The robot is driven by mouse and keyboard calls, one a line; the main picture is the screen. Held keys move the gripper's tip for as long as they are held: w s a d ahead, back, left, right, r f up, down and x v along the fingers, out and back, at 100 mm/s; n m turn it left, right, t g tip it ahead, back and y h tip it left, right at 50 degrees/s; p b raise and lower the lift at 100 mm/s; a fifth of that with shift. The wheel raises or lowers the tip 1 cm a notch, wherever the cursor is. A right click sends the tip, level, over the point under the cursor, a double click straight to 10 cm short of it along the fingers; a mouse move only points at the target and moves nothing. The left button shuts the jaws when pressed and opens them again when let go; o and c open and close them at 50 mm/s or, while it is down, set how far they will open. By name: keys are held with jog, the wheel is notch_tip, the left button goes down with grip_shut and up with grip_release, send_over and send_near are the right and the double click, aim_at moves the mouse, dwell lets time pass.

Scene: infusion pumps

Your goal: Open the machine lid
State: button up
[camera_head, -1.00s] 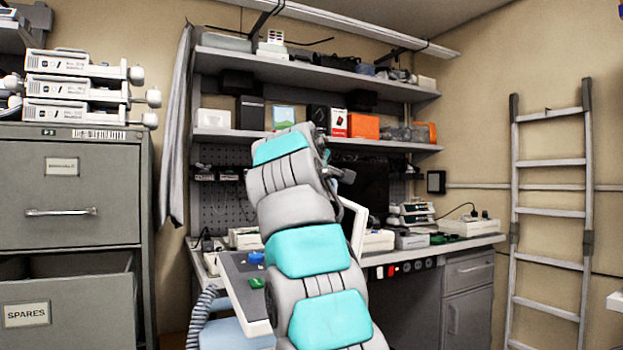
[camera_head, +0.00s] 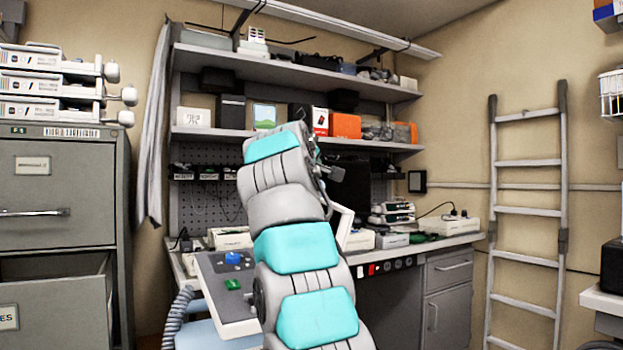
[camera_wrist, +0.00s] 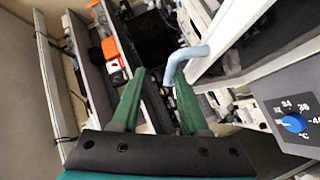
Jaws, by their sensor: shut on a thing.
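The machine (camera_head: 222,290) is a grey housing with a blue knob (camera_head: 235,258) and a green switch, low in the head view and partly behind my arm. Its lid (camera_head: 343,226) shows as a white-edged frame standing up at a steep tilt right of my arm. In the wrist view the lid (camera_wrist: 228,42) crosses the upper right, with a light blue curved handle (camera_wrist: 190,53) on its edge. The exact contact is partly hidden by the right finger. The machine's knob (camera_wrist: 292,123) also shows at lower right.
A workbench (camera_head: 455,243) with devices and shelves (camera_head: 290,72) stands behind the machine. A filing cabinet (camera_head: 60,215) with an open lower drawer is at left. A ladder (camera_head: 527,210) leans on the right wall. Floor between bench and ladder looks clear.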

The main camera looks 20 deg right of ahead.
jog(key=shift+o, duration=0.8)
jog(key=shift+f, duration=0.1)
jog(key=shift+f, duration=0.15)
jog(key=b+v, duration=0.2)
jog(key=v, duration=0.5)
jog(key=shift+s+a, duration=0.2)
jog(key=shift+s, duration=0.15)
